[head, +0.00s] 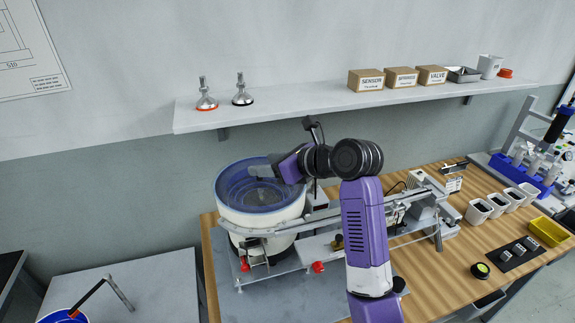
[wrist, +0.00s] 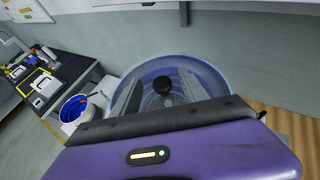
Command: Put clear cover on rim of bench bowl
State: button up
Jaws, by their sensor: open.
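The bench bowl (head: 262,218) is a white round feeder bowl with a blue spiral interior, at the left end of the wooden bench. A clear, bluish round cover (wrist: 205,72) appears to lie over the bowl's mouth in the wrist view. Its edge follows the rim closely, but I cannot tell whether it is seated all round. A dark round knob (wrist: 163,86) shows at its middle. My gripper (head: 258,171) is over the bowl, open. In the wrist view its two grey fingers (wrist: 158,95) stand either side of the knob, with visible gaps.
A wall shelf (head: 300,106) with boxes and metal feet runs behind and above the bowl. A blue-lined bucket (head: 62,316) stands on a side table at lower left. White cups (head: 480,210) stand at right.

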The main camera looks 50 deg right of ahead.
jog(key=v, duration=0.8)
jog(key=shift+s+r, duration=0.1)
jog(key=shift+s, duration=0.25)
jog(key=w+d+r+n+t+h, duration=0.1)
jog(key=d+r+n+t+h, duration=0.2)
jog(key=d+r+n+h, duration=0.25)
jog(key=s+a+f+n+y+b, duration=0.1)
jog(key=s+a+f+n+y, duration=0.1)
jog(key=s+a+f+n, duration=0.9)
jog(key=s+a+f+n+g+y+b, duration=0.1)
jog(key=s+a+f+n+y, duration=0.2)
jog(key=s+a+f+n, duration=0.9)
jog(key=s+a+n, duration=0.7)
jog(key=shift+s+a, duration=0.2)
jog(key=shift+a, duration=0.05)
